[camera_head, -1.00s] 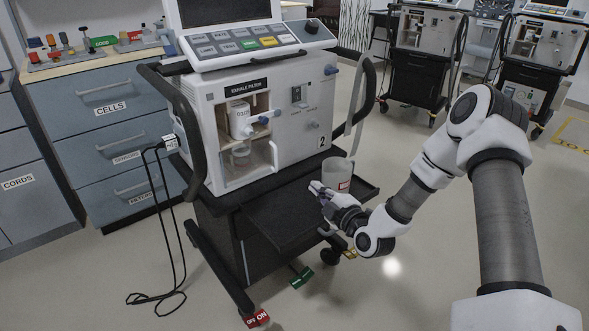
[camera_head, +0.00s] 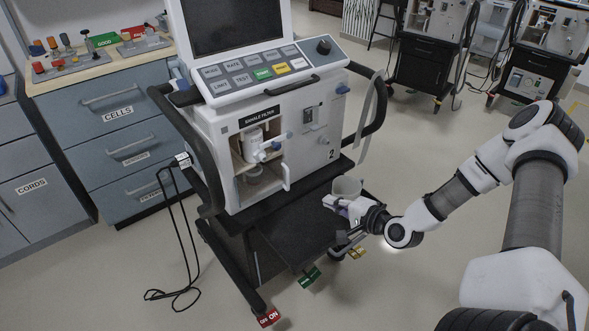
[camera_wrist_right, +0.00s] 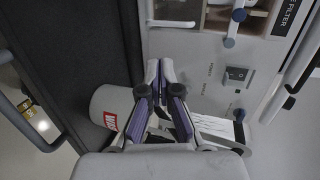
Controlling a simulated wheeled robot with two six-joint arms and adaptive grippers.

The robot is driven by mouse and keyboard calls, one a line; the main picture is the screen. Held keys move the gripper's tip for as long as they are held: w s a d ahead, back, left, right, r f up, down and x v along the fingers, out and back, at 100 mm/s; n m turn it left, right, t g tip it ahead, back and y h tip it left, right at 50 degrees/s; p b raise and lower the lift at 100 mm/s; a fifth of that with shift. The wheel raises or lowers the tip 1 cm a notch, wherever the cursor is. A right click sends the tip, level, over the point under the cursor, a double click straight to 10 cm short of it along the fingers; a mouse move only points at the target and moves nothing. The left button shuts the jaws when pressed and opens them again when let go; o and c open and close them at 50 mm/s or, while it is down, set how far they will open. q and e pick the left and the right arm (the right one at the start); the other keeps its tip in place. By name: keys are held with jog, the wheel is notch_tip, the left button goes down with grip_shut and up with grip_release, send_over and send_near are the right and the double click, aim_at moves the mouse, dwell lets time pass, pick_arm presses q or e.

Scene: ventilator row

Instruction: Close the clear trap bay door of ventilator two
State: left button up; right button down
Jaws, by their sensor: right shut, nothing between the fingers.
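Ventilator two (camera_head: 311,162) stands in the middle of the head view, with an open-fronted filter bay. A white upright handle (camera_head: 286,176) stands at that compartment's right edge. It also shows as a white bar in the right wrist view (camera_wrist_right: 173,23). The clear door panel is hard to make out, so I cannot tell how far it stands open. My right gripper (camera_head: 330,203) is shut and empty, below and right of the handle, apart from it. Its fingertips (camera_wrist_right: 159,70) point toward the ventilator front. My left gripper is out of view.
A pale cup with a red label (camera_head: 347,187) stands on the black shelf (camera_head: 290,232), close beside my right gripper. Black cables hang at left. Open floor lies in front.

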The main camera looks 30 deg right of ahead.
jog(key=f+b+x, duration=0.1)
jog(key=b+x, duration=0.2)
jog(key=x, duration=0.3)
jog(key=b, duration=0.2)
send_near(285, 177)
jog(key=w+a+f, duration=0.1)
jog(key=w+a, duration=0.1)
jog(key=w, duration=0.1)
jog(key=shift+d+f, duration=0.2)
jog(key=shift+w+d+f+b, duration=0.15)
jog(key=shift+w+b, duration=0.1)
jog(key=shift+w, duration=0.15)
jog(key=shift+w+d+r+b, duration=0.1)
jog(key=shift+w+d+b, duration=0.15)
jog(key=shift+w, duration=0.4)
